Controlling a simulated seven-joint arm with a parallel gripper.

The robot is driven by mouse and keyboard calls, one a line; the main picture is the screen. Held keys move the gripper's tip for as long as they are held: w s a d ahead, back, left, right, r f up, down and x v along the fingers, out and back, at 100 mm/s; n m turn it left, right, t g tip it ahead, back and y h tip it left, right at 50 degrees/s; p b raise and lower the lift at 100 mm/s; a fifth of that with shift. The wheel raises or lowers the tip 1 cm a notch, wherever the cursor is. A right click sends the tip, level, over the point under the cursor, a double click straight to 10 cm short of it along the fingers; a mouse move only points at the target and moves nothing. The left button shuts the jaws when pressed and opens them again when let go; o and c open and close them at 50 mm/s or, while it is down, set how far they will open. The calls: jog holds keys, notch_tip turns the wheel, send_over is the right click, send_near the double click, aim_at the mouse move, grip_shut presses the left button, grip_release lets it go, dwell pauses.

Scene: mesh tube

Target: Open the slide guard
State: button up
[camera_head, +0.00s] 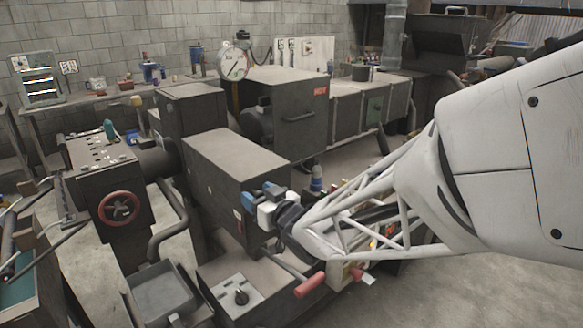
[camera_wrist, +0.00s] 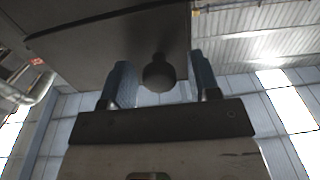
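The slide guard appears to be the grey box-shaped cover (camera_head: 228,158) in the middle of the machine in the head view. Its dark face (camera_wrist: 110,40) fills the upper left of the wrist view. A round black knob (camera_wrist: 158,73) on a short stem sticks out from this face. My gripper (camera_head: 262,194) is at the right end of the cover, low on its side. In the wrist view my gripper (camera_wrist: 162,82) is open, with one blue finger on each side of the knob. Gaps show between the knob and both fingers. The knob is hidden in the head view.
A red-handled lever (camera_head: 310,285) lies below my gripper. A control box with a dark knob (camera_head: 240,297) is at the machine's front. A larger grey housing with a handle (camera_head: 290,105) stands behind the cover. Open floor (camera_head: 480,290) lies to the right.

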aim_at(257, 179)
grip_shut()
jog(key=shift+r, duration=0.15)
jog(key=shift+w+d+r+m, duration=0.3)
jog(key=shift+r+m, duration=0.35)
jog(key=shift+w+d+r+m, duration=0.25)
jog(key=shift+r+m, duration=0.35)
jog(key=shift+m, duration=0.05)
jog(key=w+d+r+m, duration=0.4)
jog(key=w+d+m, duration=0.8)
jog(key=m, duration=0.4)
jog(key=shift+m, duration=0.3)
